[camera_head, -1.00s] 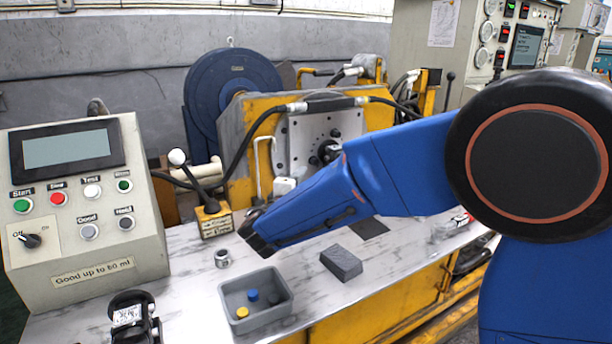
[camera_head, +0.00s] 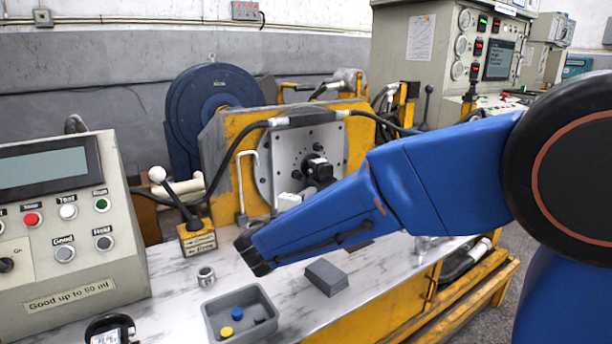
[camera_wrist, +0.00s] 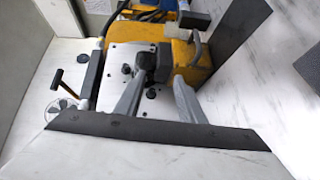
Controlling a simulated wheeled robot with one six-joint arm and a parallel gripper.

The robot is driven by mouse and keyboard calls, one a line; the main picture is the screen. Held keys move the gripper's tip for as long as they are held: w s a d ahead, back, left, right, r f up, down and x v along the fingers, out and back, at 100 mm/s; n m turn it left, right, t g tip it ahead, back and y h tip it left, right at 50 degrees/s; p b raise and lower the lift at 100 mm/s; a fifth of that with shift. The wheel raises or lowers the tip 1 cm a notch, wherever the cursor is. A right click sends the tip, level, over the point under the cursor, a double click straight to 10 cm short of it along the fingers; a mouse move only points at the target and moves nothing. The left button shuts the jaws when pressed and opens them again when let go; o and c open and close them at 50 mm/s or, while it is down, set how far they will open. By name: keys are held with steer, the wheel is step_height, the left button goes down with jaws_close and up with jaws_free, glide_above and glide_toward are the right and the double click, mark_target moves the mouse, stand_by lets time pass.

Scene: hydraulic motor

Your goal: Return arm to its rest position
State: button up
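My blue arm reaches in from the right in the head view. My gripper (camera_head: 252,254) is at its dark far end, above the bench between the small metal cylinder and the grey block, holding nothing that I can see. In the wrist view my gripper (camera_wrist: 158,92) shows two grey fingers spread apart with a gap between them. A black motor part (camera_head: 318,167) sits on the bolted metal plate (camera_head: 290,150) behind my arm. In the wrist view a black part (camera_wrist: 160,62) on the plate shows beyond the finger gap.
A control box (camera_head: 60,225) stands at the left. On the bench are a lever on a yellow base (camera_head: 198,240), a metal cylinder (camera_head: 206,276), a grey tray (camera_head: 212,322) with small caps, and a dark grey block (camera_head: 326,278). Hoses arch near my arm.

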steer(key=s+d+f+m+g+h, duration=0.15)
steer(key=s+d+m+g, duration=0.4)
steer(key=d, duration=0.95)
steer(key=s+d+f+m+g+h, duration=0.1)
steer(key=s+d+f+m+g, duration=0.15)
steer(key=s+d, duration=0.85)
steer(key=s+d+f+m+g+y, duration=0.2)
steer(key=s+d+g+y, duration=0.1)
steer(key=s+d, duration=0.5)
steer(key=s+a+f+m+y, duration=0.2)
steer(key=s+y, duration=0.3)
steer(key=s, duration=0.6)
steer(key=shift+a+f+m, duration=0.3)
steer(key=shift+f+m, duration=0.25)
steer(key=shift+m, duration=0.35)
